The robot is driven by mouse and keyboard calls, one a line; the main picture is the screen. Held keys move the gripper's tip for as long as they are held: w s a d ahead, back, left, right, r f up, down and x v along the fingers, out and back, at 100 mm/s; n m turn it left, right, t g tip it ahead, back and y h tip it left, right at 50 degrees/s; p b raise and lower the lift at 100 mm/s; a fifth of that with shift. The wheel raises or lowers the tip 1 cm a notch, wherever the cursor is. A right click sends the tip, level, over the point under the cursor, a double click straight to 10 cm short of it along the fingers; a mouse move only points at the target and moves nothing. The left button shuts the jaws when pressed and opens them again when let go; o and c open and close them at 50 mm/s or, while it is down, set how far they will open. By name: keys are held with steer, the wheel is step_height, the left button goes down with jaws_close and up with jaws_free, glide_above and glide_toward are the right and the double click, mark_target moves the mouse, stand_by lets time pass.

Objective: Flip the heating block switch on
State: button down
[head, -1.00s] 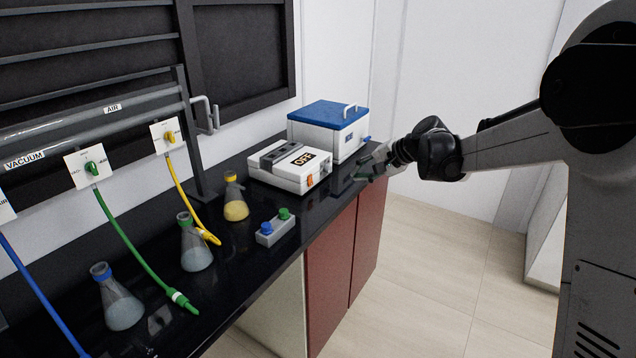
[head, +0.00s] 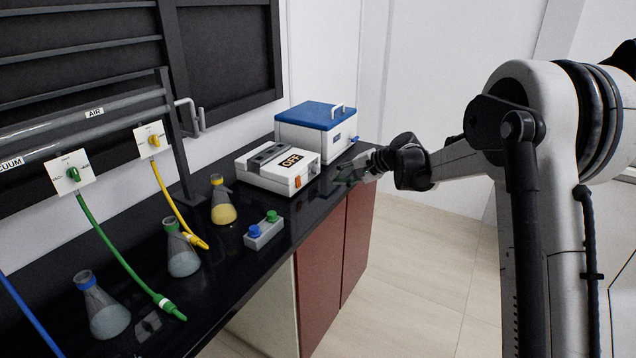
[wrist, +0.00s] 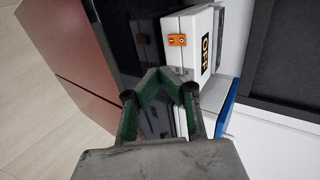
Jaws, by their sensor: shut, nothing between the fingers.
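The heating block (head: 265,180) is a white box on the black bench with a black OFF label (head: 291,160) on top. Its orange switch (head: 298,182) is on the front face, and it also shows in the wrist view (wrist: 177,40). My gripper (head: 345,178) is to the right of the heating block in the head view, near the bench's front edge and apart from the switch. In the wrist view my gripper (wrist: 158,72) has its fingertips together with nothing between them, and the switch lies beyond them, slightly right.
A white bath with a blue lid (head: 312,115) stands beside the heating block, close to my gripper. A grey holder with blue and green knobs (head: 264,236), a yellow flask (head: 222,207) and other flasks stand along the bench (head: 235,275). Open floor lies in front.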

mark_target(300, 185)
steer(key=x, duration=0.8)
steer(key=r+x, duration=0.1)
steer(key=x, duration=0.3)
steer(key=shift+w+a, duration=0.15)
steer(key=shift+a, duration=0.2)
steer(key=shift+w+a, duration=0.35)
steer(key=shift+a, duration=0.15)
steer(key=shift+a, duration=0.1)
steer(key=shift+a+f, duration=0.15)
steer(key=shift+a, duration=0.1)
steer(key=shift+d, duration=0.2)
steer(key=shift+w+d, duration=0.1)
